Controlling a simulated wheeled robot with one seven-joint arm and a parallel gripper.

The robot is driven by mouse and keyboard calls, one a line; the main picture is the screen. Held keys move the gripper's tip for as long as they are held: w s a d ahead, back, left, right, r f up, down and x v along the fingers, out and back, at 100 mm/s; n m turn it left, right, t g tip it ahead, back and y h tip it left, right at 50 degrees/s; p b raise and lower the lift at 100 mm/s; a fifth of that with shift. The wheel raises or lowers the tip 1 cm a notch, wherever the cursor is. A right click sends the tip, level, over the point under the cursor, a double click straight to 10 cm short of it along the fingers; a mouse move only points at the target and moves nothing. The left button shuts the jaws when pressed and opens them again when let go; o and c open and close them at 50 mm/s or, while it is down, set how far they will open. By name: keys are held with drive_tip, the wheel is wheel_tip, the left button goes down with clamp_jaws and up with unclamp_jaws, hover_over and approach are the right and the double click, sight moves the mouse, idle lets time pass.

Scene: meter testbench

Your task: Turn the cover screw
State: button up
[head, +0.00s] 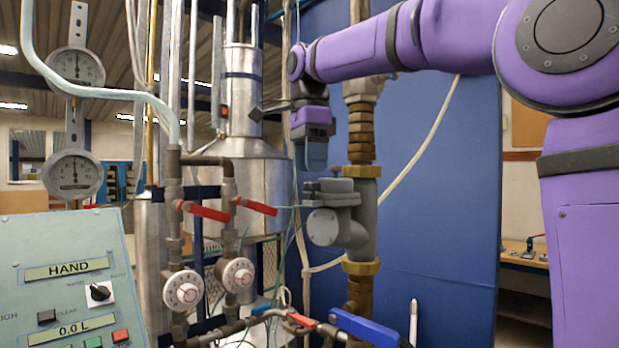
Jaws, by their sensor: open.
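A grey metal meter body (365,215) sits in the vertical brass pipe line right of centre. It has a round housing (323,227) facing left and a flat stepped cover (332,191) on top.
Two red-handled valves (208,212) and (258,207) stand left of the meter. White dials (183,290) sit below them. A blue lever (363,327) is low in front. A control panel (65,285) fills the lower left. Thin wires hang beside the meter; a blue panel (440,200) stands behind.

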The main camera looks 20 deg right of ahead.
sight(312, 190)
drive_tip(key=shift+f, duration=1.6)
drive_tip(key=c, duration=0.9)
drive_tip(key=n, duration=0.3)
drive_tip(key=shift+n, duration=0.4)
drive_tip(key=n, duration=0.3)
drive_tip(key=shift+s+n, duration=0.1)
drive_tip(key=shift+n, duration=0.2)
drive_tip(key=n, duration=0.6)
drive_tip(key=shift+s+d+r, duration=0.1)
drive_tip(key=shift+d, duration=0.05)
drive_tip(key=shift+n, duration=0.4)
